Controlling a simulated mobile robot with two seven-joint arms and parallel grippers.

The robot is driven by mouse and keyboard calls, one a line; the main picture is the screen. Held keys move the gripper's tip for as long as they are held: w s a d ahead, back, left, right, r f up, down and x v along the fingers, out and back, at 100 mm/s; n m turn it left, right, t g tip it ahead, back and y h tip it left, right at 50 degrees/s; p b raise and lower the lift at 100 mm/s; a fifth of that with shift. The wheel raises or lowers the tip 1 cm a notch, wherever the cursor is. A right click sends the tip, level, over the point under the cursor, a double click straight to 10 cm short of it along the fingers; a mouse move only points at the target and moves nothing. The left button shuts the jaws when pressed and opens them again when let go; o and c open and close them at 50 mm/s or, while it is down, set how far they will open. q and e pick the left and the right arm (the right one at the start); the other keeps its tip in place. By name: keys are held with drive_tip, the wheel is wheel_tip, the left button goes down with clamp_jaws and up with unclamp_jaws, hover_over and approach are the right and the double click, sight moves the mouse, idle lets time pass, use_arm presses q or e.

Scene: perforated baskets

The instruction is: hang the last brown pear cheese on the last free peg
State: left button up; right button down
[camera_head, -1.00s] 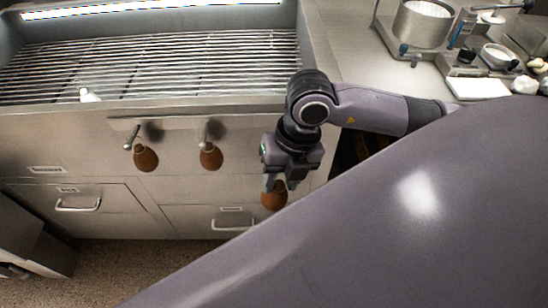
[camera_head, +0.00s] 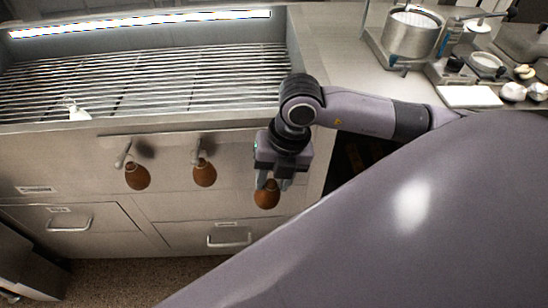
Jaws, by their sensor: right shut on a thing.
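Two brown pear cheeses hang from pegs on the steel front under the grate. One cheese (camera_head: 137,176) hangs at the left peg (camera_head: 123,155). Another cheese (camera_head: 204,173) hangs at the peg to its right (camera_head: 199,150). My right gripper (camera_head: 268,184) points down, shut on a third brown pear cheese (camera_head: 267,197). It holds this cheese by its top, to the right of the hanging pair and a little lower than them. My right gripper and arm hide the rail's right end, so no peg shows there. My left gripper is not in view.
A slatted grate (camera_head: 150,85) with a small white item (camera_head: 77,111) lies above the rail. Drawers with handles (camera_head: 229,240) are below. A metal pot (camera_head: 411,35) and a white board (camera_head: 470,96) stand on the right counter. The front left of the rail is clear.

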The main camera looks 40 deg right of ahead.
drive_tip(key=w+d+f+b, duration=0.1)
drive_tip(key=w+d+b, duration=0.1)
drive_tip(key=w+d, duration=0.2)
drive_tip(key=shift+w, duration=1.25)
idle(0.4)
drive_tip(key=c, duration=0.6)
unclamp_jaws()
drive_tip(key=shift+o, duration=0.2)
drive_tip(key=v, duration=0.7)
